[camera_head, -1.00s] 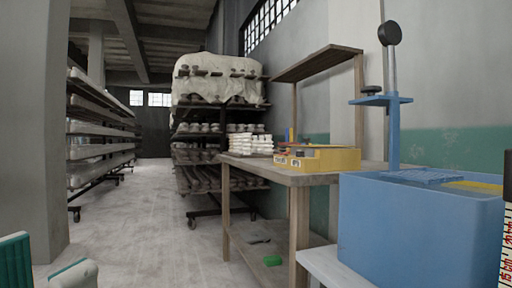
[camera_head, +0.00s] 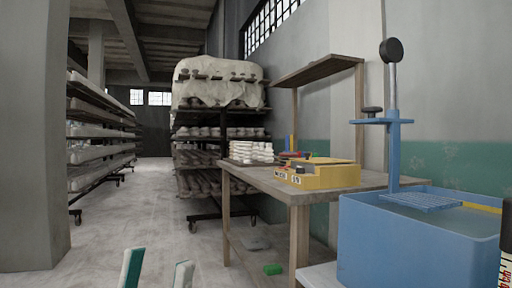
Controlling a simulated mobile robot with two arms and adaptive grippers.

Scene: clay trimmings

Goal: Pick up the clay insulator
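Only the fingertips of my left gripper (camera_head: 157,270) show, at the bottom edge left of centre. Its two pale fingers, one with a green face, stand apart with nothing seen between them, above the concrete floor. Rows of small greyish clay pieces, which look like insulators, stand on the shelves of the rack (camera_head: 216,143) in the middle distance, well beyond the gripper. I cannot tell which one the task means. My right gripper is not in view.
A wooden table (camera_head: 235,170) holds a white stack (camera_head: 251,152) and a yellow box (camera_head: 326,174). A green object (camera_head: 273,269) lies on its lower shelf. A blue tank (camera_head: 415,240) stands at right, beside a labelled black-and-white object (camera_head: 506,250). The floor aisle (camera_head: 150,205) is clear.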

